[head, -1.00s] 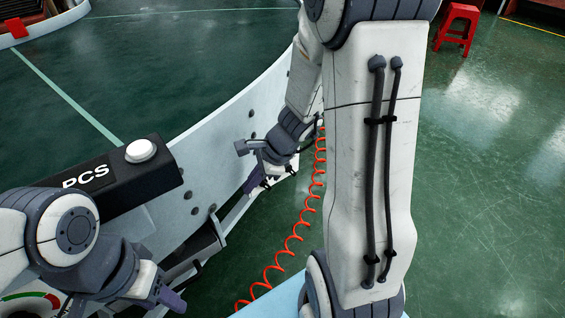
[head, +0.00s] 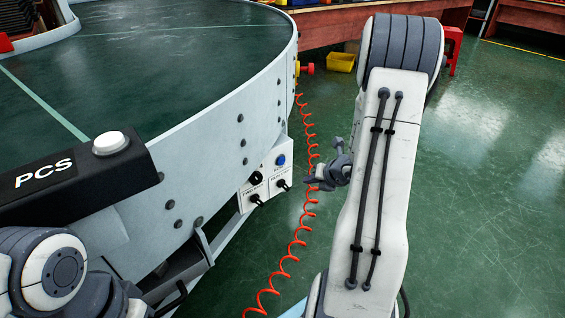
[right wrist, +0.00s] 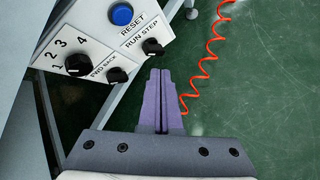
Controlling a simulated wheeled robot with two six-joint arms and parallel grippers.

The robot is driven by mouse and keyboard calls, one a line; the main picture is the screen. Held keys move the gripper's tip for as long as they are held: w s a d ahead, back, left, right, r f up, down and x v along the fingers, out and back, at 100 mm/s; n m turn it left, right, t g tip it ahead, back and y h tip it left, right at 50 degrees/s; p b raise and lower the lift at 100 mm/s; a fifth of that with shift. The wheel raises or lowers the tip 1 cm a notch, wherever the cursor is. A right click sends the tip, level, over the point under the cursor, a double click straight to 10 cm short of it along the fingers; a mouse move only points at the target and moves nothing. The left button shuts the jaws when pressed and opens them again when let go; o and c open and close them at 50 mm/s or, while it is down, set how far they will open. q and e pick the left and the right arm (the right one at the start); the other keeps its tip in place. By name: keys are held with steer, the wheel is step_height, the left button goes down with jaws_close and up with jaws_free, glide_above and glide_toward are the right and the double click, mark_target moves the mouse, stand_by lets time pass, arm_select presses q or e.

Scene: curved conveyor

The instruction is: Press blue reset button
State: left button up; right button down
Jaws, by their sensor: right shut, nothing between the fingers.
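The blue reset button (head: 281,160) sits on a white control panel (head: 246,199) on the outer side of the curved conveyor. In the right wrist view the round blue button (right wrist: 121,14) is near the top, with the word RESET beside it. My right gripper (head: 311,184) is to the right of the panel in the head view, apart from it. In the right wrist view its purple fingers (right wrist: 160,72) are together, with nothing between them. They point toward the panel's lower right side, below the button in the picture. My left arm shows at the lower left, but its gripper is out of view.
Black knobs (right wrist: 153,47) marked RUN STEP and FWD BACK, and a numbered dial (right wrist: 78,65), sit near the button. A coiled orange hose (head: 299,228) hangs beside the panel. A black PCS box (head: 150,178) with a white button (head: 110,143) is at left. Green floor lies open at right.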

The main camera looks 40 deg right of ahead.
steer(key=p, duration=0.1)
glide_toward(283, 164)
steer(key=shift+s+f+x, duration=0.15)
steer(key=shift+x, duration=0.75)
steer(key=shift+s+f+x, duration=0.15)
steer(key=shift+x, duration=0.7)
steer(key=shift+s+f+x, duration=0.15)
steer(key=shift+x, duration=0.75)
steer(key=shift+w+d, duration=0.1)
steer(key=shift+w, duration=0.3)
steer(key=shift+w, duration=0.45)
steer(key=shift+s, duration=0.1)
stand_by(0.5)
steer(key=shift+s, duration=0.75)
steer(key=shift+s, duration=0.1)
steer(key=shift+s+d+b, duration=0.2)
steer(key=shift+s+b, duration=0.35)
steer(key=shift+s, duration=1.85)
